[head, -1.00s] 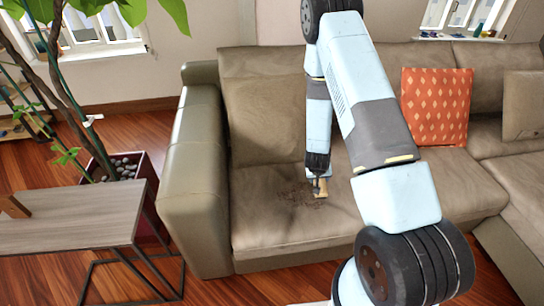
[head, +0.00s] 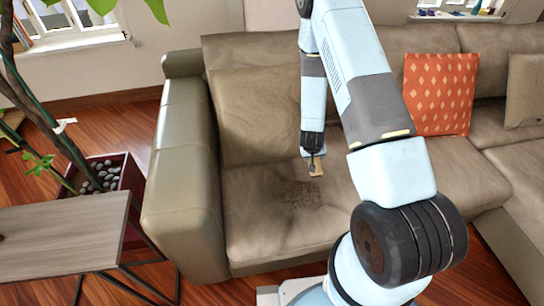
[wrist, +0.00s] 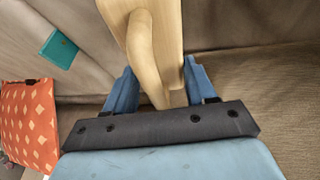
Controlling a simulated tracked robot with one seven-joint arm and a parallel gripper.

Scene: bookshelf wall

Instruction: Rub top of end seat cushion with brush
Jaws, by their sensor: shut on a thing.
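The end seat cushion (head: 262,235) is brown, at the left end of the sofa beside the armrest. A dark speckled patch (head: 298,194) marks its top. My gripper (head: 312,160) is shut on a pale wooden brush (head: 317,170), just behind and right of the patch in the head view. I cannot tell whether the brush touches the cushion. In the wrist view, the blue fingers of my gripper (wrist: 160,88) clasp the wooden brush (wrist: 152,35), which extends out of the picture's top; its bristles are not visible.
The sofa armrest (head: 180,185) rises left of the cushion. An orange patterned pillow (head: 439,95) leans on the backrest to the right. A side table (head: 65,235) and a plant pot (head: 130,185) stand left. A small teal object (wrist: 58,48) shows in the wrist view.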

